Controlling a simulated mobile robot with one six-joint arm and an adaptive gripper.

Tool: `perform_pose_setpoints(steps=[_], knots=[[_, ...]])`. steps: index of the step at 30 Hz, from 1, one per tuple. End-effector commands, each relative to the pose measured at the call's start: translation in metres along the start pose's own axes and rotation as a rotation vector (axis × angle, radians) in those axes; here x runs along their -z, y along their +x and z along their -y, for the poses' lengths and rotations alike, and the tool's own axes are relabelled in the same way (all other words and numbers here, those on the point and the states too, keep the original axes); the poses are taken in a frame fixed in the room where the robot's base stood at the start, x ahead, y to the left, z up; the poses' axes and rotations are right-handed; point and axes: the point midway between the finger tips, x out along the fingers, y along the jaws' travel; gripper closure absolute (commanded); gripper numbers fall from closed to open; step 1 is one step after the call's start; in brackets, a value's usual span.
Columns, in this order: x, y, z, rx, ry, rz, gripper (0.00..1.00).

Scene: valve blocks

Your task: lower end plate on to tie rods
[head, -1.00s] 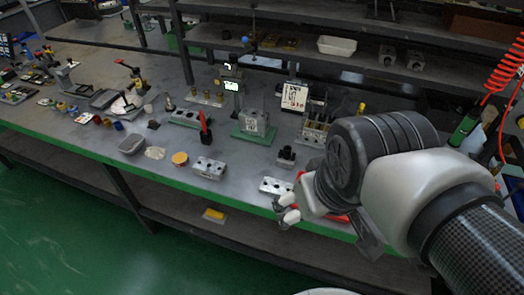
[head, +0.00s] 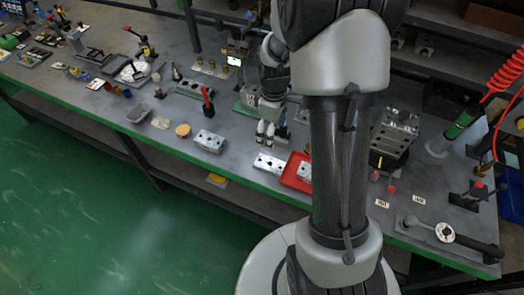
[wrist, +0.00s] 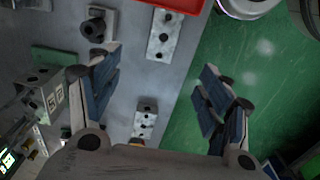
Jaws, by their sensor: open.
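My gripper (head: 266,133) is open and empty above the bench. In the wrist view its fingers (wrist: 160,95) stand wide apart with nothing between the pads. A silver plate-like block with dark holes (head: 268,163) lies near the bench's front edge; it also shows in the wrist view (wrist: 163,38). A second silver block (head: 209,141) lies to its left and shows lower in the wrist view (wrist: 145,120). I cannot tell which piece is the end plate. A silver block assembly (head: 397,128) stands on a dark base right of my arm. I cannot make out tie rods clearly.
A red tray (head: 293,181) holding a silver part lies right of the near plate, partly behind my arm. A red-handled tool (head: 207,100) stands upright on the left. A black fixture (wrist: 96,26) is near the left finger. The shelf edges are behind.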

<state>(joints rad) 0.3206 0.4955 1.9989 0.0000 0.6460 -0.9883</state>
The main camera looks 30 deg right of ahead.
Motion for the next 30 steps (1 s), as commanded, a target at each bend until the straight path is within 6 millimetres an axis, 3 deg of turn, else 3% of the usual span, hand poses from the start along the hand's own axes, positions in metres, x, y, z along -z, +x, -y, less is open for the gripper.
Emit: perform_pose_setpoints(steps=[12, 16, 23, 30], knots=[[-0.001, 0.092, 0.002, 0.004, 0.001, 0.003, 0.28], [-0.001, 0.108, 0.002, 0.003, 0.002, 0.002, 0.28], [-0.001, 0.119, 0.002, 0.001, 0.002, 0.001, 0.28], [-0.002, 0.154, 0.008, 0.004, 0.002, 0.003, 0.28]])
